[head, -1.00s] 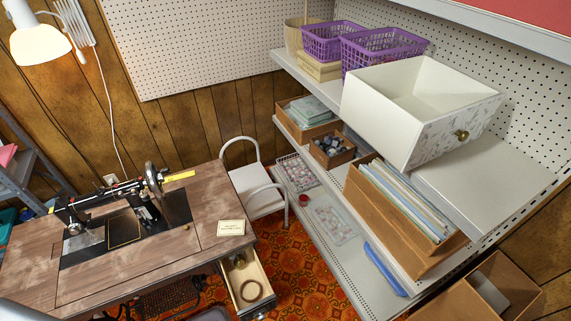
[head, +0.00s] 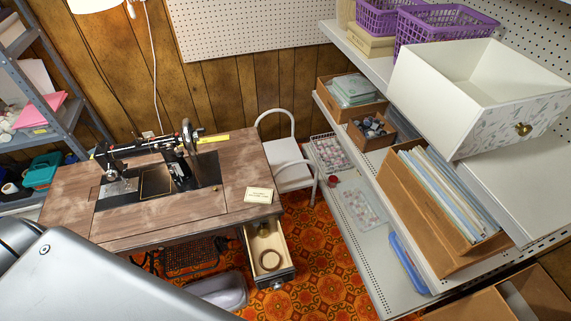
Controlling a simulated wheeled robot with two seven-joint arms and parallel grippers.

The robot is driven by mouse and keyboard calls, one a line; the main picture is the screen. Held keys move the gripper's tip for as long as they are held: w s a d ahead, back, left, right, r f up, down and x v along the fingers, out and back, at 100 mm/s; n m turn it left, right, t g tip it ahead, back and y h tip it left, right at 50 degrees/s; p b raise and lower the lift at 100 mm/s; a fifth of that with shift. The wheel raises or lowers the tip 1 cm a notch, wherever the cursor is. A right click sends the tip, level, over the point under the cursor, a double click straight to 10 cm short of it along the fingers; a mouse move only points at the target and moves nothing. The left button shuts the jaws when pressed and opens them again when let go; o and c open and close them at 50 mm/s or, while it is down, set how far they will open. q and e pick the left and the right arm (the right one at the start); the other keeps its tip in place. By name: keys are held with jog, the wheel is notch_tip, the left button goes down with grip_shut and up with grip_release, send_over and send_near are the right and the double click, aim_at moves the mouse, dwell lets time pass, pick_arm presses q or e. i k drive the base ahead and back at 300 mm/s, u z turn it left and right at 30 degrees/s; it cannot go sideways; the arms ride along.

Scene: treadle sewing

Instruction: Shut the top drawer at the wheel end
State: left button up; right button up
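The sewing table (head: 120,225) has a wooden top with a black treadle machine (head: 150,165) set in it. The machine's handwheel (head: 190,138) is at its right end. Below the table's right end, a drawer (head: 287,273) stands pulled out toward the front. A ring-shaped brown item (head: 270,260) and a smaller dark item lie inside it. A knob shows low on the drawer's front. A grey-white arm link of mine covers the lower left. Neither gripper shows.
A white chair (head: 290,172) stands behind the drawer, right of the table. Shelves with boxes, baskets and a white drawer-like box (head: 480,95) fill the right. Patterned carpet (head: 325,270) is open between the drawer and shelves. A grey bin (head: 218,290) sits under the table.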

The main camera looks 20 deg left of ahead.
aim_at(276, 240)
jog(key=z, duration=0.75)
jog(key=k, duration=0.65)
jog(key=u, duration=0.4)
jog(key=k, duration=1.35)
jog(key=z, duration=0.05)
jog(key=i, duration=0.5)
jog(key=u, duration=0.85)
jog(key=i, duration=0.5)
jog(key=u, duration=0.05)
